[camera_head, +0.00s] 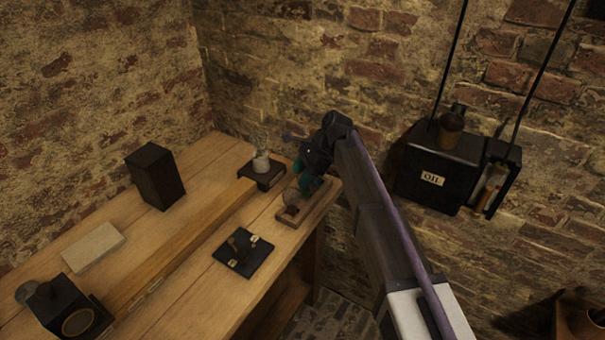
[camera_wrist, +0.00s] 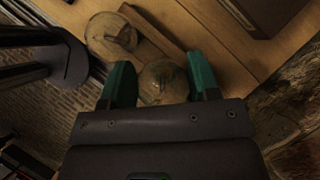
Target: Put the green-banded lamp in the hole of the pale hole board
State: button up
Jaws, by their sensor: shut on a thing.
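My gripper (camera_wrist: 163,88) is shut on a round, clear glass lamp (camera_wrist: 163,80), which sits between its two teal fingers in the wrist view. No green band shows on it from this angle. In the head view my gripper (camera_head: 308,183) is at the far right end of the bench, over a wooden board (camera_head: 318,209). I cannot tell whether the lamp touches the board. A dark reddish patch shows on the board's near part. A second round glass piece (camera_wrist: 109,36) is left of the held lamp in the wrist view. I cannot make out a hole.
A small dark stand with a pale pot (camera_head: 261,162) is just left of my gripper. A black plate with a switch (camera_head: 243,251) lies nearer. A black box (camera_head: 155,176), a pale flat block (camera_head: 92,247) and a black lensed case (camera_head: 68,311) stand further left. The wall is close behind.

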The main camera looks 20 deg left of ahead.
jog(key=shift+f+b, duration=0.45)
jog(key=shift+f, duration=0.05)
jog(key=o, duration=0.9)
jog(key=shift+c, duration=0.2)
jog(key=p+v, duration=0.9)
jog(key=v, duration=0.2)
jog(key=shift+f, duration=0.1)
